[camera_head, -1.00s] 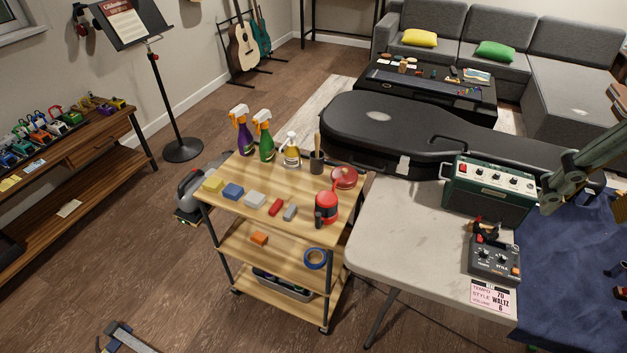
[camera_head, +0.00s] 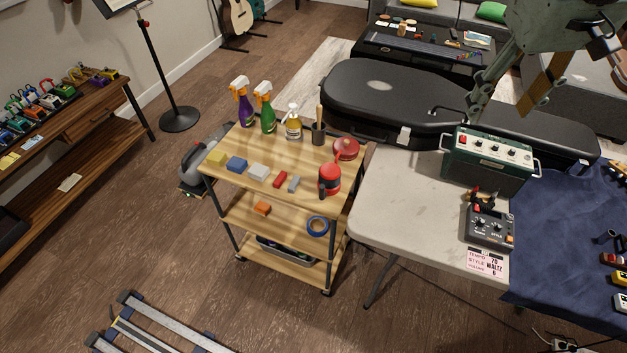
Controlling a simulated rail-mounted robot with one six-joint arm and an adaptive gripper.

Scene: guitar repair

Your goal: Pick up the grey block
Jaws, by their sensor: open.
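A small grey block (camera_head: 294,184) lies on the top shelf of the wooden cart, near its front edge, between a red block (camera_head: 280,179) and a red-and-black canister (camera_head: 329,181). A larger, paler grey-white block (camera_head: 258,172) lies left of the red block. My gripper (camera_head: 607,42) is the dark end piece at the upper right, partly seen beside my green-grey arm. It is open and well apart from the cart; its fingertips are hard to make out.
The cart's top (camera_head: 232,180) also holds a blue block (camera_head: 237,164), a yellow block (camera_head: 216,158), spray bottles and a brush cup (camera_head: 318,134). A pale table (camera_head: 400,205) with a green amplifier (camera_head: 489,158) stands to the right.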

